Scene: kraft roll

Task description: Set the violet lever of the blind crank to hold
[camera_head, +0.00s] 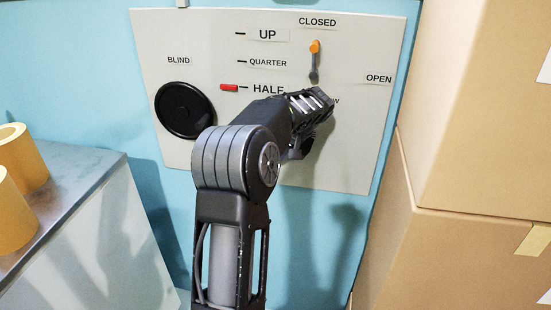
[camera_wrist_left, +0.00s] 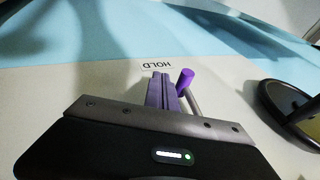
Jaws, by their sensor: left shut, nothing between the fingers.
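In the left wrist view the violet lever (camera_wrist_left: 185,82) sticks out from the pale panel on a thin grey stem. The HOLD label (camera_wrist_left: 157,65) shows upside down just beyond it. My left gripper (camera_wrist_left: 160,88) is shut and empty, its fingers close beside the lever on the picture's left. I cannot tell whether they touch. In the head view my left arm covers the violet lever and the HOLD label. The black round blind crank (camera_head: 184,110) is on the panel's left; its edge also shows in the wrist view (camera_wrist_left: 285,105). My right gripper is not in view.
The panel (camera_head: 350,140) also carries an orange-tipped lever (camera_head: 314,48) near CLOSED and a red pointer (camera_head: 229,87) at HALF. Cardboard boxes (camera_head: 475,240) stand close on the right. A metal-topped counter (camera_head: 75,180) with yellow rolls (camera_head: 22,158) is at left.

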